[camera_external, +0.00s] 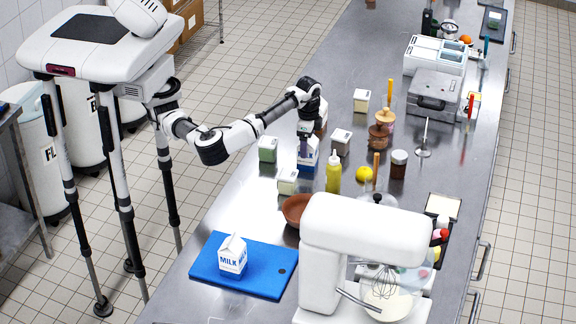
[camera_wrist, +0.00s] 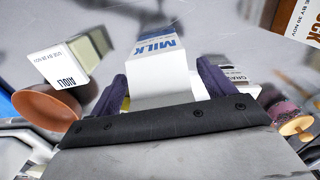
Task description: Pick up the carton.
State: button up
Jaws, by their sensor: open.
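A white and blue milk carton (camera_external: 308,158) stands on the steel counter below my gripper (camera_external: 305,138). In the wrist view the same carton (camera_wrist: 160,62) shows between the two dark purple fingers of my gripper (camera_wrist: 163,88). The fingers are open, one on each side of it. I cannot tell whether either finger touches it. A second milk carton (camera_external: 233,257) stands upright on the blue cutting board (camera_external: 209,268), well away from my gripper.
Small labelled tubs stand close by: a green one (camera_external: 268,149), a pale one (camera_external: 287,181) and a white one (camera_external: 341,142). A yellow bottle (camera_external: 333,172) and brown bowl (camera_external: 296,210) are in front. A white stand mixer (camera_external: 350,235) fills the near end.

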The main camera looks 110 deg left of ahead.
jog(key=shift+f, duration=0.95)
jog(key=shift+r, duration=0.1)
jog(key=c, duration=1.4)
